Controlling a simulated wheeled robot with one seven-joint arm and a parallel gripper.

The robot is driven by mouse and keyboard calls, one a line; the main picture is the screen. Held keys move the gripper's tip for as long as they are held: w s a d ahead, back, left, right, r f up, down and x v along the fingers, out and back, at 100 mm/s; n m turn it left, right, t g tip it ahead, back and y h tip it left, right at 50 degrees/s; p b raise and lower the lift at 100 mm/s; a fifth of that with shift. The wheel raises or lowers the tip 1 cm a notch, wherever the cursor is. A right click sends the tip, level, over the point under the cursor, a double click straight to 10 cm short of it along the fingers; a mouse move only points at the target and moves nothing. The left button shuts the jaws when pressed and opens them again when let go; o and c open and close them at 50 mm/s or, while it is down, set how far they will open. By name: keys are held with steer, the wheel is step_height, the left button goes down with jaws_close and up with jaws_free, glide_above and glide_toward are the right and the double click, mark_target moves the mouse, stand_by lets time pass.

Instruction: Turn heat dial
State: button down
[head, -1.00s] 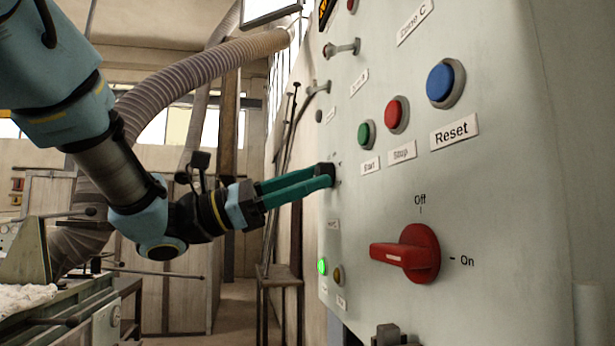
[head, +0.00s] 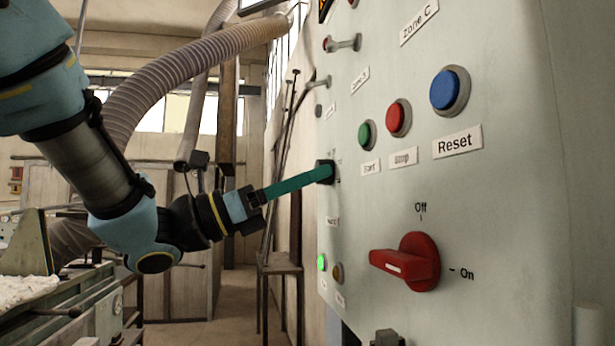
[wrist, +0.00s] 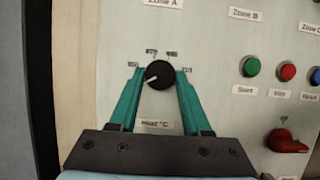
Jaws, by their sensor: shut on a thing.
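The heat dial is a round black knob with a pale pointer line, seen in the wrist view (wrist: 158,75) above a label that looks like "Heat °C". Its pointer aims to the left and slightly down, and small numbers ring it. In the head view the dial (head: 324,172) shows edge-on at the panel's left part. My gripper (wrist: 159,78) has its two green fingers shut on the dial, one on each side. In the head view my gripper (head: 318,174) reaches the panel from the left, with the fingers overlapping each other.
The grey panel (head: 520,200) also bears a green start button (head: 366,134), a red stop button (head: 397,118), a blue reset button (head: 449,91) and a red Off/On switch (head: 408,263), all right of my gripper. Open room lies left of the panel.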

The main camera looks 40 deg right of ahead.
steer(key=shift+c, duration=1.8)
jaws_free()
steer(key=b+v, duration=0.5)
steer(key=v, duration=0.6)
